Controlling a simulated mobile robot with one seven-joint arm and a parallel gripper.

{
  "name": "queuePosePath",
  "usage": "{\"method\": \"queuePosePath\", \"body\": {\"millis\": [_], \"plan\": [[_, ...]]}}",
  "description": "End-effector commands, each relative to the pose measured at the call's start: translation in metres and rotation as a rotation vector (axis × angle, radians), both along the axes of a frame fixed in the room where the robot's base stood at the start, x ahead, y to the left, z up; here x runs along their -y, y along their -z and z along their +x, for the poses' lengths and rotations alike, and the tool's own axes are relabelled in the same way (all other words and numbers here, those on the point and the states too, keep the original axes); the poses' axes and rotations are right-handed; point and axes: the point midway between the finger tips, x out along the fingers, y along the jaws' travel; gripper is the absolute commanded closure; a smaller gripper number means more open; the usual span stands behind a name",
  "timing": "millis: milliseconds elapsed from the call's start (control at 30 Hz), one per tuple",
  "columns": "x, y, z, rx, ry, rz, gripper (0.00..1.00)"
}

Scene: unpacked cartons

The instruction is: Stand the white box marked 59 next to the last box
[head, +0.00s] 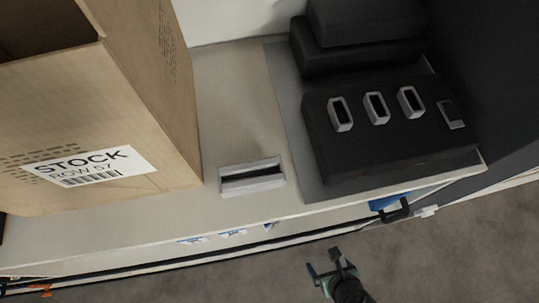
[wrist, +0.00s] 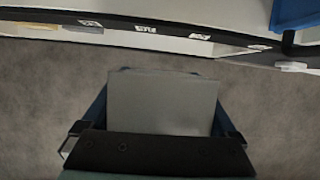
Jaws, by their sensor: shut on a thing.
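My gripper (head: 326,263) hangs over the floor in front of the counter, at the bottom of the head view. In the wrist view, its blue fingers are shut on a plain pale grey-white box (wrist: 165,100). No number is readable on the face I see, and the box is hard to make out in the head view. Several small white-rimmed boxes with dark faces stand in a row on a black block: a left one (head: 340,114), a middle one (head: 376,108) and a right one (head: 411,102). A flatter grey-framed piece (head: 450,114) is at the right end.
A white slotted holder (head: 252,184) sits near the front edge. A black stepped block (head: 365,52) is behind the row. A blue item with a dark handle (head: 390,203) is below the edge.

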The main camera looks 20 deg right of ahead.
Motion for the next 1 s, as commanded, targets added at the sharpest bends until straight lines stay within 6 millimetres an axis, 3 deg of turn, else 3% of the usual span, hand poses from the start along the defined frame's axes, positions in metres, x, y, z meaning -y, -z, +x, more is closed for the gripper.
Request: {"method": "queuePosePath", "body": {"millis": [133,267,800,1000], "plan": [[0.004,0.000,-0.006,0.002,0.040,-0.001,0.77],[0.006,-0.001,0.004,0.005,0.035,-0.001,0.77],[0.037,0.000,0.137,0.005,0.028,-0.001,0.77],[0.042,0.001,0.160,0.002,0.030,0.001,0.77]]}}
